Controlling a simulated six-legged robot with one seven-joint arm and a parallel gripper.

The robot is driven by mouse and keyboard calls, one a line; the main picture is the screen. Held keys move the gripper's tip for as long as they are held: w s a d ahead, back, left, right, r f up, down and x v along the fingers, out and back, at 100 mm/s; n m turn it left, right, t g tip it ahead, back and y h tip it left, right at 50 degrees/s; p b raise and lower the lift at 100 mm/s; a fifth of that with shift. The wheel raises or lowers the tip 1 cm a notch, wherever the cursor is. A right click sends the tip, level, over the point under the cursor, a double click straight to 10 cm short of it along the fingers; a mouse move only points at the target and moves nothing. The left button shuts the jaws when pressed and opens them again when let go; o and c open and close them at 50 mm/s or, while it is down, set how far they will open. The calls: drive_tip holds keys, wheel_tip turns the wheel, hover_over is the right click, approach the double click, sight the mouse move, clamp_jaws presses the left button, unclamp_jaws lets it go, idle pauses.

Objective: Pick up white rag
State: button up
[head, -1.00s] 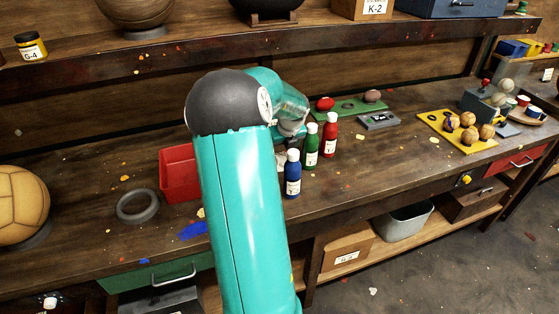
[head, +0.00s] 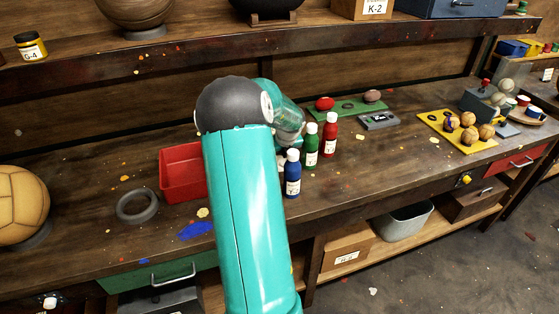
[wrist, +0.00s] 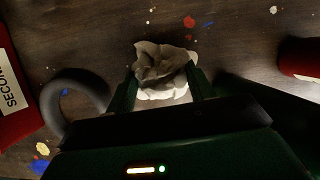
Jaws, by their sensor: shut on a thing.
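The white rag (wrist: 162,68) is a crumpled, off-white bundle in the wrist view. It sits between the two dark green fingers of my gripper (wrist: 162,88), which are shut on its sides. The dark wooden bench top shows behind it; I cannot tell whether the rag touches the wood. In the head view my arm hides most of the rag and my gripper; a small pale patch left of the blue bottle may be part of the rag.
A blue bottle (head: 292,175), a green bottle (head: 311,147) and a red bottle (head: 330,137) stand right of my arm. A red bin (head: 182,172) and a dark ring (head: 137,206) lie to the left. A yellow board (head: 460,131) with balls is farther right.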

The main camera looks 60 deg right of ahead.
drive_tip(key=shift+r, duration=0.1)
drive_tip(key=shift+r, duration=0.25)
drive_tip(key=r, duration=0.3)
drive_tip(key=shift+a+r, duration=0.1)
drive_tip(key=shift+a, duration=0.15)
drive_tip(key=s+a+r, duration=0.1)
drive_tip(key=a+r, duration=0.8)
drive_tip(key=a, duration=0.4)
drive_tip(key=shift+s+a, duration=0.2)
drive_tip(key=shift+s, duration=0.2)
drive_tip(key=o, duration=0.4)
drive_tip(key=c, duration=0.3)
